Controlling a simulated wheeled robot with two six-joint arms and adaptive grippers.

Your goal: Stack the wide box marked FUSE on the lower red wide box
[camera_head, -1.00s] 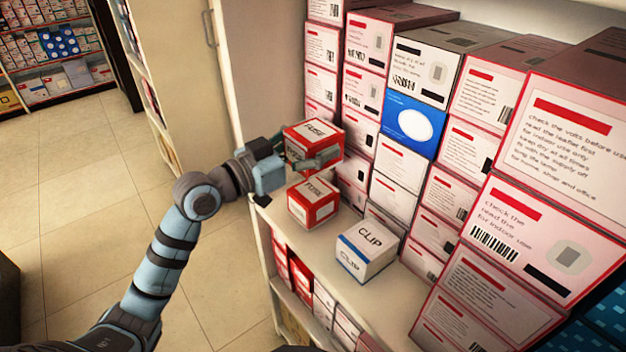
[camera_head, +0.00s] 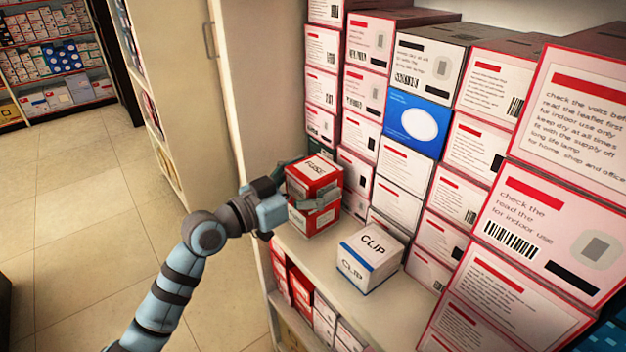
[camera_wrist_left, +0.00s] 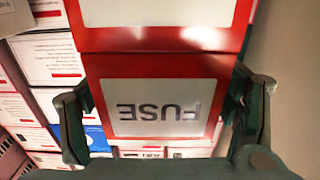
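The red and white wide box marked FUSE (camera_head: 313,168) is upright directly above the lower red wide box (camera_head: 318,224) on the shelf. The two look in contact and roughly aligned in the head view. My left gripper (camera_head: 307,184) has one finger across the near side of the FUSE box and the other at its far side. In the left wrist view, the FUSE box (camera_wrist_left: 158,107) sits between both fingers, which appear to touch its sides. The near finger hides part of the seam between the boxes. My right gripper is not in view.
A white and blue CLIP box (camera_head: 370,256) stands on the shelf (camera_head: 312,262) just right of the red boxes. Tall stacks of cartons (camera_head: 404,132) rise close behind. A tan cabinet side panel (camera_head: 265,80) stands left of the boxes. Floor is open at left.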

